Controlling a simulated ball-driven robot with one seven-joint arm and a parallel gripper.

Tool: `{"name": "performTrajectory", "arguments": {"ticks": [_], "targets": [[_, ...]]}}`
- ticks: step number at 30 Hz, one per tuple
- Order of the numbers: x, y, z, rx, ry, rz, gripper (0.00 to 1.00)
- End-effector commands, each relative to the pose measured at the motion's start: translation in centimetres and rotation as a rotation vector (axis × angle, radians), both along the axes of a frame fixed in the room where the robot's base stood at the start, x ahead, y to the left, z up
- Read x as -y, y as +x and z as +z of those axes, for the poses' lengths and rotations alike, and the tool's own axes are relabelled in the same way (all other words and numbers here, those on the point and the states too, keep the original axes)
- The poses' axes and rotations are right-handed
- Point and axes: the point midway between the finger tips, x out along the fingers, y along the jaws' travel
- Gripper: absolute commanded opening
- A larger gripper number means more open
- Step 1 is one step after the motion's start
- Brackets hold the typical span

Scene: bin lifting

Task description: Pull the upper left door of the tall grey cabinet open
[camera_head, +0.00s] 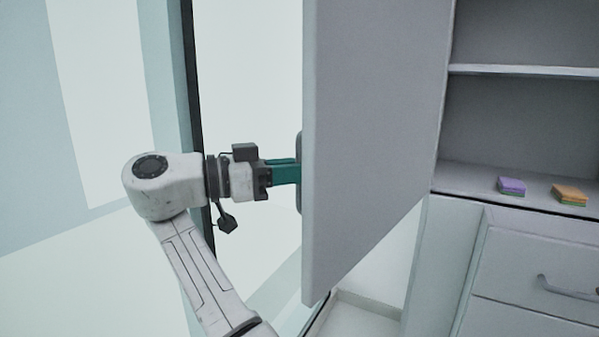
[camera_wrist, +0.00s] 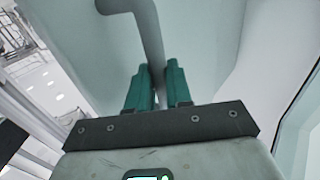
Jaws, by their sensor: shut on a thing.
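The upper left door (camera_head: 375,130) of the tall grey cabinet stands swung well open in the head view, its panel jutting out toward me. Its handle (camera_head: 300,172) shows as a dark strip at the door's left side, mostly hidden behind the panel. My gripper (camera_head: 297,172) reaches it from the left with green fingers. In the wrist view the grey bar handle (camera_wrist: 148,35) runs down between the two green fingertips of my gripper (camera_wrist: 156,82), which are shut on it. The door face (camera_wrist: 205,40) fills the background there.
The cabinet's open inside (camera_head: 520,115) shows a shelf (camera_head: 530,71) across it. A purple sponge (camera_head: 511,186) and an orange sponge (camera_head: 569,194) lie on its floor. A closed drawer (camera_head: 530,275) with a handle is below. Glass panels with a dark frame (camera_head: 193,100) stand close at left.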

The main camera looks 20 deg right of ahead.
Motion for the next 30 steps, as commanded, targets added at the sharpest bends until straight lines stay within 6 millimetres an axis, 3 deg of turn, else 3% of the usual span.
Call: {"name": "performTrajectory", "arguments": {"ticks": [1, 14, 15, 20, 30], "targets": [[0.96, 0.3, -0.02, -0.004, 0.009, -0.008, 0.0], [0.95, 0.35, -0.02, -0.003, 0.01, -0.011, 0.0], [0.95, 0.34, -0.02, -0.003, 0.01, -0.011, 0.23], [0.85, 0.3, -0.03, -0.002, 0.009, -0.012, 0.39], [0.12, 0.25, -0.02, -0.001, 0.004, -0.009, 0.41]]}}
